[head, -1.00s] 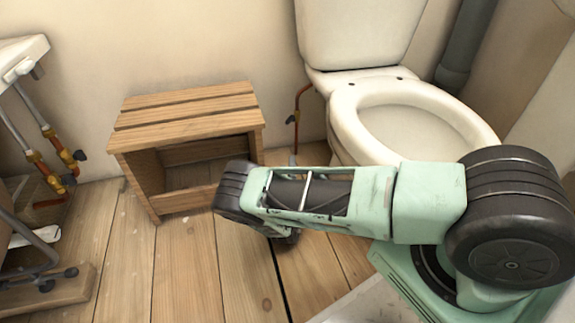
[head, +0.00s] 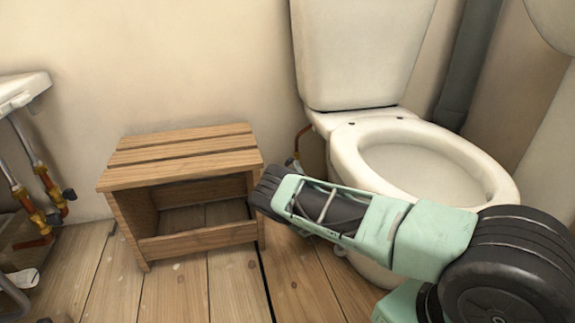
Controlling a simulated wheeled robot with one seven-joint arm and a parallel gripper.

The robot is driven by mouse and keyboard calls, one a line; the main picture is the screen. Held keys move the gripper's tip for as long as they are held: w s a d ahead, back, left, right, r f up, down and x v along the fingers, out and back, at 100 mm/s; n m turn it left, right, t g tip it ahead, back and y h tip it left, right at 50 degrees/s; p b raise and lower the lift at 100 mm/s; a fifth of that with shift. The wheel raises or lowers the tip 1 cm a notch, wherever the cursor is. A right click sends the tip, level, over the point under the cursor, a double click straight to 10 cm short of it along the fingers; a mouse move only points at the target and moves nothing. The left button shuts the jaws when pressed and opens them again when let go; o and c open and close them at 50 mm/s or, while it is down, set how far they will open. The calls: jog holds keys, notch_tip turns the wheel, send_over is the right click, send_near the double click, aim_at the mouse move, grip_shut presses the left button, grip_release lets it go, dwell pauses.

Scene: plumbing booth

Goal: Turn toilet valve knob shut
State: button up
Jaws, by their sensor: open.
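The toilet (head: 345,55) stands against the back wall at the right, with its seat ring (head: 350,160) down and no lid seen over it. A thin copper supply pipe (head: 303,133) comes out beside the tank and bends down on the toilet's left. A small dark and light shape (head: 293,162) shows at its lower end, just above my arm. I cannot tell whether it is the valve knob or a tip of my gripper. My green and black forearm crosses in front of the bowl, its wrist end close below the pipe. The jaws are hidden behind it.
A wooden stool (head: 185,240) with an open front stands left of my wrist, very close to it. A sink (head: 20,88) with copper pipes and valves (head: 45,190) is at the far left. Plank floor (head: 185,290) is clear in front of the stool.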

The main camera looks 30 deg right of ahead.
aim_at(289, 165)
jog(key=shift+b+x, duration=1.3)
jog(key=shift+x, duration=1.85)
jog(key=c, duration=1)
jog(key=m+t+h, duration=0.1)
jog(key=m+h, duration=0.1)
jog(key=m+t+h, duration=0.1)
jog(key=m+h, duration=0.1)
jog(key=h, duration=0.1)
jog(key=shift+s+r+m+t, duration=0.15)
jog(key=shift+r+m+t, duration=0.05)
jog(key=shift+m+t, duration=0.2)
jog(key=o, duration=1)
